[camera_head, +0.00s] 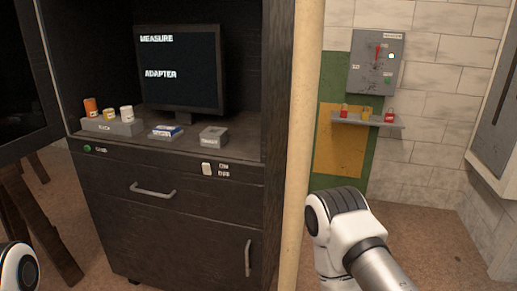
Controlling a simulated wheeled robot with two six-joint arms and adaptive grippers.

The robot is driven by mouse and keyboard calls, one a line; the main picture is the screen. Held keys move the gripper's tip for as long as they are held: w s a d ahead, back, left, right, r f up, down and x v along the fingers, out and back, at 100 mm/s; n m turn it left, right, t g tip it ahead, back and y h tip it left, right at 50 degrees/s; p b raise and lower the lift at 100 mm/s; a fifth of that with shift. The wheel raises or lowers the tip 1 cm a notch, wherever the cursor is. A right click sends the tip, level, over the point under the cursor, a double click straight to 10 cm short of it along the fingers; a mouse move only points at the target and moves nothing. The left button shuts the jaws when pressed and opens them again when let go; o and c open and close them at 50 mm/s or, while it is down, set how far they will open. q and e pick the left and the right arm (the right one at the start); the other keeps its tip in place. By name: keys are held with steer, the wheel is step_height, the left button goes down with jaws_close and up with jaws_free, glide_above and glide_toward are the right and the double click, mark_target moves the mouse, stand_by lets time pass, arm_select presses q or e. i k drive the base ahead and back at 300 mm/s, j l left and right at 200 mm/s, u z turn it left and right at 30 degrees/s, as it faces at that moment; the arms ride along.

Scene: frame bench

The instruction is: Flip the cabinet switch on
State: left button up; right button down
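A dark cabinet (205,205) stands at left and centre. A small white switch (207,169) sits on its front strip, above the drawer, with two small labels just to its right. Its position is too small to tell. A round green light or button (87,148) is at the left of the same strip, with a small label beside it. My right arm shows as white joints and a grey link at lower right, but its gripper is not visible. Only a white joint of my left arm shows at the bottom left corner. Neither gripper is seen near the switch.
A monitor (181,68) reads "MEASURE" and "ADAPTER". A rack (112,126) with small containers and two small boxes lie on the cabinet top. A pale post (302,110) stands right of the cabinet. A grey wall box (376,62) has a red lever, above a shelf (365,121).

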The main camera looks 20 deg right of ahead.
mark_target(206, 168)
steer(key=i+j+z, duration=0.15)
steer(key=j+z, duration=0.2)
steer(key=j, duration=0.4)
steer(key=j+z, duration=0.4)
steer(key=j, duration=0.35)
steer(key=j+z, duration=0.35)
steer(key=j, duration=0.45)
steer(key=k+j, duration=0.1)
steer(key=j, duration=0.45)
steer(key=k+j, duration=0.1)
steer(key=j, duration=0.5)
